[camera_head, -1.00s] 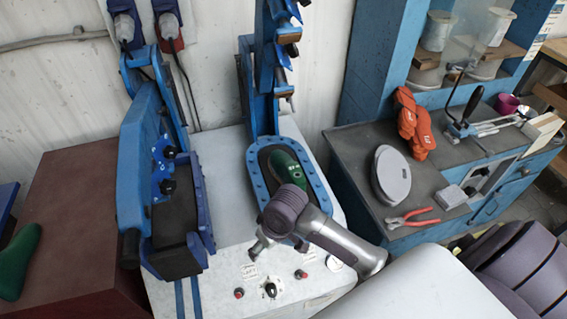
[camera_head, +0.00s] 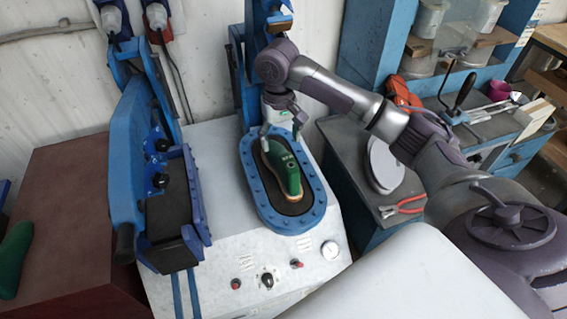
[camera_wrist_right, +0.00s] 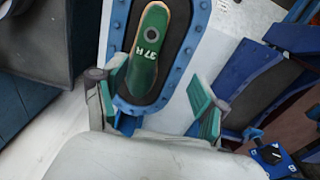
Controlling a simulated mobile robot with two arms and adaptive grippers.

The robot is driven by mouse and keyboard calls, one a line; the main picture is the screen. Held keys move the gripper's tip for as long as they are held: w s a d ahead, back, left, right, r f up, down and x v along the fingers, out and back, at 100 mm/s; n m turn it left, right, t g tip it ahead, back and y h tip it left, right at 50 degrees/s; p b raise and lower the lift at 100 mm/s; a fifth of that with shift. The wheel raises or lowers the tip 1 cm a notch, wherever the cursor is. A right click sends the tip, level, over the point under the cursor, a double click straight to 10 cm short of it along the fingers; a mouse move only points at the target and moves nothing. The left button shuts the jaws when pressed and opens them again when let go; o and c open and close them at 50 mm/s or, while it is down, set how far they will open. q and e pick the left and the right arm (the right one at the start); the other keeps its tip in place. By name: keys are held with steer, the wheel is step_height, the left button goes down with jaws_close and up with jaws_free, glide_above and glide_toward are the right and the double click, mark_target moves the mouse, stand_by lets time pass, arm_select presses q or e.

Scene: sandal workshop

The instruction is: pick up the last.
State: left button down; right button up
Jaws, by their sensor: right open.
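A green last (camera_head: 284,170) with a tan rim underneath lies lengthwise in the dark bed of the blue oval frame (camera_head: 303,217) on the white press. In the right wrist view the last (camera_wrist_right: 150,58) shows its green top with a dark hole and white lettering. My right gripper (camera_head: 281,132) is open above the far end of the last, its fingers pointing down. My left gripper is not in view.
A blue upright press part (camera_head: 252,85) stands right behind the gripper. A blue hinged press (camera_head: 137,170) is at the left. Another green last (camera_head: 14,258) lies on the red box. Red-handled pliers (camera_head: 403,206) lie on the bench at right.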

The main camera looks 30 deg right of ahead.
mark_target(288, 159)
steer(key=shift+m, duration=0.3)
steer(key=f, duration=0.2)
steer(key=d+f+p, duration=0.1)
steer(key=f, duration=0.3)
steer(key=shift+w+d+f, duration=0.1)
steer(key=shift+d+f, duration=0.05)
steer(key=shift+d, duration=0.25)
steer(key=f, duration=0.1)
steer(key=f+p, duration=0.1)
steer(key=f, duration=0.1)
steer(key=f+p, duration=0.1)
steer(key=shift+s+d+f, duration=0.2)
steer(key=shift+s+f, duration=0.1)
steer(key=shift+f, duration=0.5)
steer(key=c, duration=1.1)
steer(key=shift+w, duration=0.1)
steer(key=shift+c, duration=0.6)
steer(key=shift+r, duration=0.1)
